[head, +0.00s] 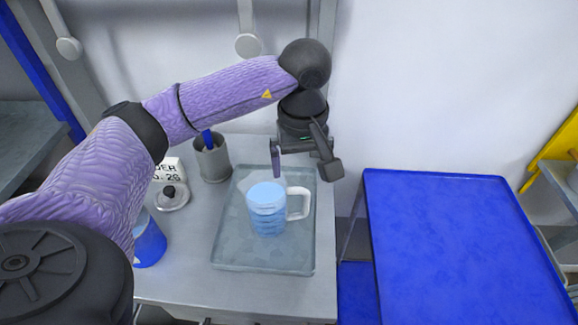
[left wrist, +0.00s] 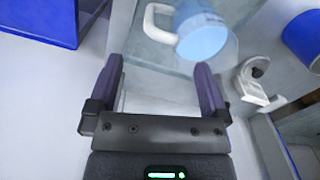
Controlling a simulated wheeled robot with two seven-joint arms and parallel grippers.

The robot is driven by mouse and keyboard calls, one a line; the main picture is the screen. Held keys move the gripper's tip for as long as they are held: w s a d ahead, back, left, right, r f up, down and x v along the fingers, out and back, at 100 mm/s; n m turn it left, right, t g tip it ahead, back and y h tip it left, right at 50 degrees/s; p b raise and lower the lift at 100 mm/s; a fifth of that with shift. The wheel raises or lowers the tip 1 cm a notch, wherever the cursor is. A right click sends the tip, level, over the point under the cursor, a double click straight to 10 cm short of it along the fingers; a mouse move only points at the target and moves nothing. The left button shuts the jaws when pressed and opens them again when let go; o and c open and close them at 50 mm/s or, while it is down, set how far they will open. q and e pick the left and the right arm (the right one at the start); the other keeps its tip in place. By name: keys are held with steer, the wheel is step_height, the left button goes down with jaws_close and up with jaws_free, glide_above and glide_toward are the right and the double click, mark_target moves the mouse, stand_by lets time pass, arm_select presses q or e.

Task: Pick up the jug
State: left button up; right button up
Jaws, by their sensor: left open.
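The jug (head: 267,211) is clear with light blue contents and a white handle (head: 298,203) on its right side. It stands upright on a grey tray (head: 228,254) on the metal table. My left gripper (head: 304,170) is above and behind the jug, near the tray's far right corner, open and empty. In the left wrist view the jug (left wrist: 203,36) and its handle (left wrist: 158,24) are beyond the open fingers (left wrist: 160,88), apart from them. My right gripper is not in view.
A blue-topped cart (head: 455,240) stands at right, across a gap.

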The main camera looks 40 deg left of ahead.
mark_target(298, 190)
arm_select(q)
step_height(298, 190, down, 9)
steer(key=shift+s+a+f+b, duration=0.1)
steer(key=shift+s+b, duration=0.05)
steer(key=shift+b, duration=0.5)
jaws_close()
